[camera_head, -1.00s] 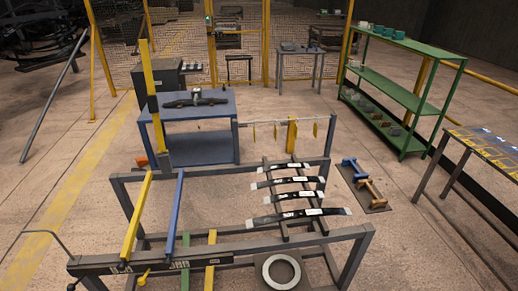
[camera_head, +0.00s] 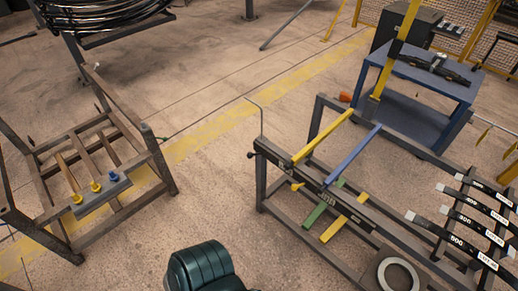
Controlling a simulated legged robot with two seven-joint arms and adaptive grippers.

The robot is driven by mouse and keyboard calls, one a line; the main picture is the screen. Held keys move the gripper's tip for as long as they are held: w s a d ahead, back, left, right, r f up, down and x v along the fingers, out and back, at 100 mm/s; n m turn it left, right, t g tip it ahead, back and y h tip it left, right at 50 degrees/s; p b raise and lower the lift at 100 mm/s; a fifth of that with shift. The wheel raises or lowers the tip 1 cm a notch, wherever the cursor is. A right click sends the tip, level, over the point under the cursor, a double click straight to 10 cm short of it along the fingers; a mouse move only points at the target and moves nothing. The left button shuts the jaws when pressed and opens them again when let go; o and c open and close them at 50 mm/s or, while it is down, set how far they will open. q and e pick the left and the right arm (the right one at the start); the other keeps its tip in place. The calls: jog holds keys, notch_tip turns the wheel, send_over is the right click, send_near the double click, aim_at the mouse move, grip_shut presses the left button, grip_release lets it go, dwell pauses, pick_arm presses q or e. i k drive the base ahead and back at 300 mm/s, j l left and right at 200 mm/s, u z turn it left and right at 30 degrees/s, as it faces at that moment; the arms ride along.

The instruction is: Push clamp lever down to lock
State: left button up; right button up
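No part is clearly recognisable as the clamp lever. A grey metal rack (camera_head: 264,187) stands right of centre. A thin bent rod (camera_head: 260,117) rises at its left end, and a small yellow handle (camera_head: 297,186) sits on its front beam. A yellow bar (camera_head: 322,137) and a blue bar (camera_head: 353,154) slope across the rack. A black fixture (camera_head: 440,69) lies on the blue table (camera_head: 409,73) at the upper right. Neither gripper is in view. A dark green rounded part at the bottom looks like my own arm.
A brown frame (camera_head: 165,170) with several yellow and blue knobs (camera_head: 95,186) stands at the left. Several black leaf springs (camera_head: 470,231) lie at the right, near a pale ring (camera_head: 398,262). Floor between the frame and the rack is clear, crossed by a yellow stripe (camera_head: 205,142).

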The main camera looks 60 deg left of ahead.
aim_at(250, 154)
jog(key=u, duration=2)
